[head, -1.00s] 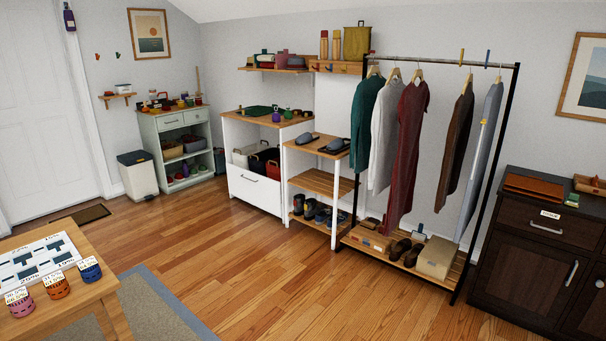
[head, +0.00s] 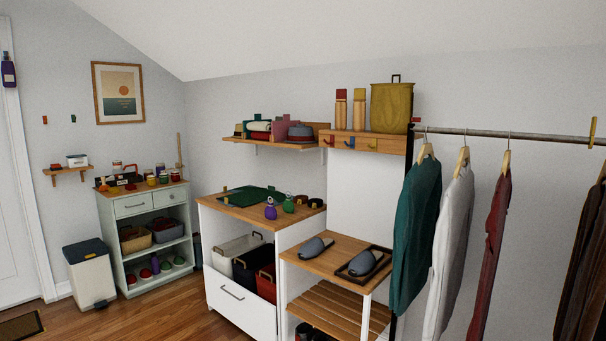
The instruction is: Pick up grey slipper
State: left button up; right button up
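Two grey slippers are on the wooden top (head: 325,252) of the low shoe rack in the middle right. The left grey slipper (head: 315,248) lies on the bare wood. The right grey slipper (head: 365,262) lies in a dark shallow tray (head: 377,271). The two are apart, with a small gap between slipper and tray. Neither of my grippers shows in the head view.
A clothes rail (head: 480,134) with hanging garments, including a green one (head: 415,235), stands close on the right. Slats (head: 335,308) lie below the slippers.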

aim_at(312, 248)
jog(key=i+j+z, duration=0.15)
jog(key=i, duration=0.35)
jog(key=i+z, duration=0.1)
jog(key=i, duration=0.4)
